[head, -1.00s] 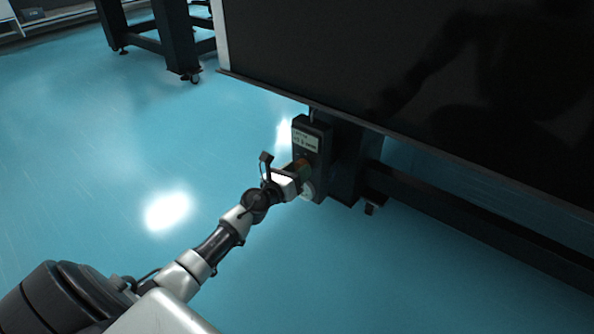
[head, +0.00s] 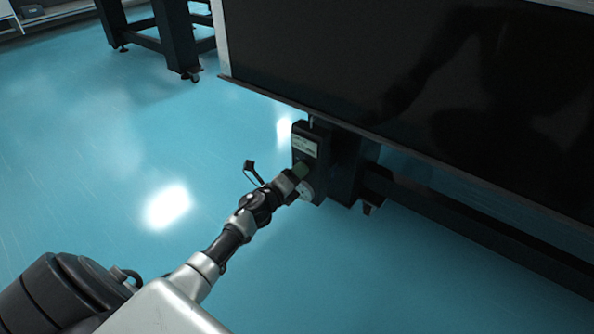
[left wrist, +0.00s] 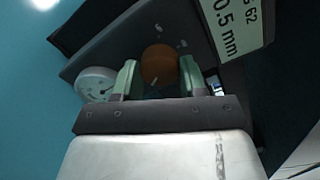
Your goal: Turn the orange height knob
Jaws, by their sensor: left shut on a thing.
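The orange height knob (left wrist: 159,65) is round and sits on the face of a dark control box (head: 307,138) fixed under the table. My left gripper (left wrist: 158,80) has its two pale green fingers on either side of the knob and is shut on it. In the head view my left gripper (head: 301,172) is at the box's face and hides most of the knob. The box has a pale display (left wrist: 238,22) reading "0.5 mm" in part. A round white dial (left wrist: 95,84) is on the box beside the gripper. My right gripper is not in view.
The dark optical table (head: 400,70) overhangs the box, its lower edge just above it. A table leg and a low dark crossbeam (head: 470,225) run behind and to the right. Another table frame (head: 170,40) stands at the back left. The blue floor at left is clear.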

